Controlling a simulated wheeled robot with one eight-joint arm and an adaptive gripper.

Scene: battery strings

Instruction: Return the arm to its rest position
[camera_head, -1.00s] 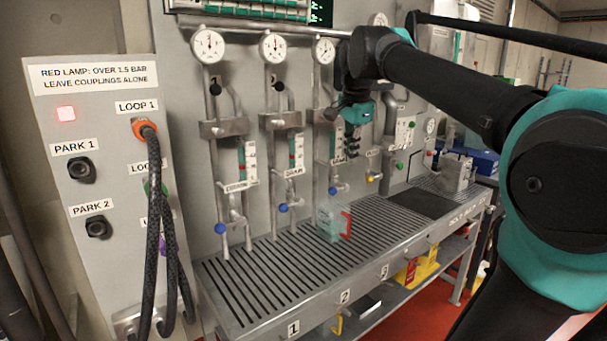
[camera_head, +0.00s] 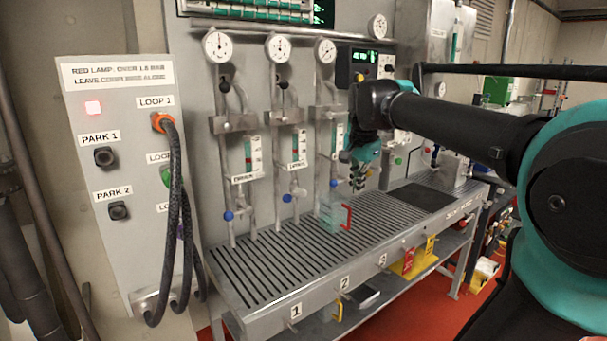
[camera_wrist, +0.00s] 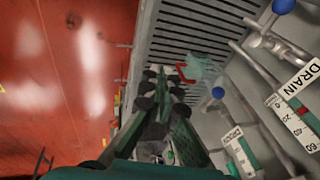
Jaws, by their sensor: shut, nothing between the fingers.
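My arm (camera_head: 465,128) reaches in from the right with its elbow and forearm raised over the bench. My gripper (camera_head: 358,184) points down above the slatted bench, in front of the pipes and gauges. In the wrist view my gripper (camera_wrist: 163,88) shows its dark fingers close together and empty. A clear container with a red handle (camera_head: 346,217) stands on the bench below the gripper. It also shows beyond the fingertips in the wrist view (camera_wrist: 186,73), apart from them.
The slatted bench (camera_head: 270,278) has free room at its left. Dial gauges (camera_head: 217,47) and pipes with blue knobs line the wall panel. A panel with a lit red lamp (camera_head: 94,107) and black hoses (camera_head: 173,220) stands at left. A dark bar (camera_head: 520,70) runs above my arm.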

